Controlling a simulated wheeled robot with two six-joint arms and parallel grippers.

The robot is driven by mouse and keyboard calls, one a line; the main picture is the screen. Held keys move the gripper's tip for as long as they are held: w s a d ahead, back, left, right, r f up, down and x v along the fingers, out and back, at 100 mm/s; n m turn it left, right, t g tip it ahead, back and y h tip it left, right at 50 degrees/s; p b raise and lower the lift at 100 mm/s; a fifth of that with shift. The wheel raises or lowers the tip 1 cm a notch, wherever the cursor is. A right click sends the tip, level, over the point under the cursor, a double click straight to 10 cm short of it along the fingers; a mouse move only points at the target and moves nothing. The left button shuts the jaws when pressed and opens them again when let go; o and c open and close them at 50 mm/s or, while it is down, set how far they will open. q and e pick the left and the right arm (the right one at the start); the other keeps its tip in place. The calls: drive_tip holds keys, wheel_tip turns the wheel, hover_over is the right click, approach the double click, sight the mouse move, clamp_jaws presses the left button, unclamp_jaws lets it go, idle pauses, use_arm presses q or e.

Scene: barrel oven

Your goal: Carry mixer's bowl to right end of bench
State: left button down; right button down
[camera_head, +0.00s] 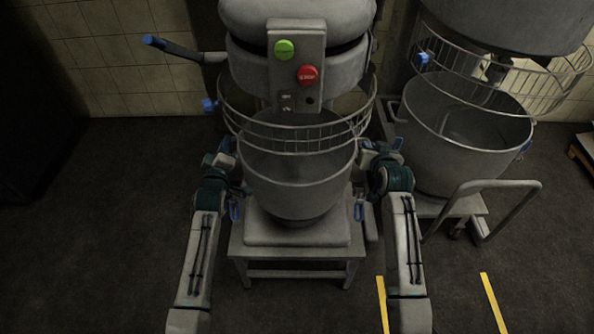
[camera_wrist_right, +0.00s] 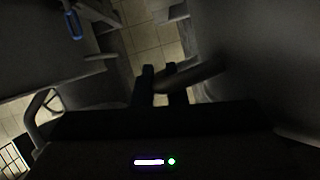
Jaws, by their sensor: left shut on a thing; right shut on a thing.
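The mixer's grey metal bowl (camera_head: 297,190) is in the middle of the head view. It stands upright under the mixer head (camera_head: 295,30) and wire guard (camera_head: 290,135), over the mixer's low base (camera_head: 260,235). My left gripper (camera_head: 231,163) is at the bowl's left side and is shut, apparently on a handle there, though its fingertips are hard to make out. My right gripper (camera_head: 368,163) is at the bowl's right side. The right wrist view shows its dark fingers (camera_wrist_right: 164,82) shut on the bowl's bar-like handle (camera_wrist_right: 200,74). I cannot identify the bench in these views.
A second mixer with its own bowl (camera_head: 465,145) stands at the right, beside a trolley with a tubular handle (camera_head: 490,185). A tiled wall (camera_head: 110,60) is behind. Dark floor (camera_head: 110,220) is open at the left. Yellow floor lines (camera_head: 493,303) run at the front right.

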use_arm(q)
drive_tip(key=shift+s+d+f, duration=0.1)
drive_tip(key=shift+s+f, duration=0.05)
drive_tip(key=shift+f, duration=0.25)
use_arm(e)
drive_tip(key=shift+s+a+f, duration=0.15)
drive_tip(key=shift+s+f, duration=0.05)
drive_tip(key=shift+f, duration=0.25)
idle(0.4)
use_arm(q)
drive_tip(key=shift+r, duration=0.35)
use_arm(e)
drive_tip(key=shift+w+r, duration=0.1)
drive_tip(key=shift+r, duration=0.25)
use_arm(q)
drive_tip(key=shift+r+p, duration=0.15)
drive_tip(key=shift+p, duration=0.15)
use_arm(e)
drive_tip(key=shift+r, duration=0.1)
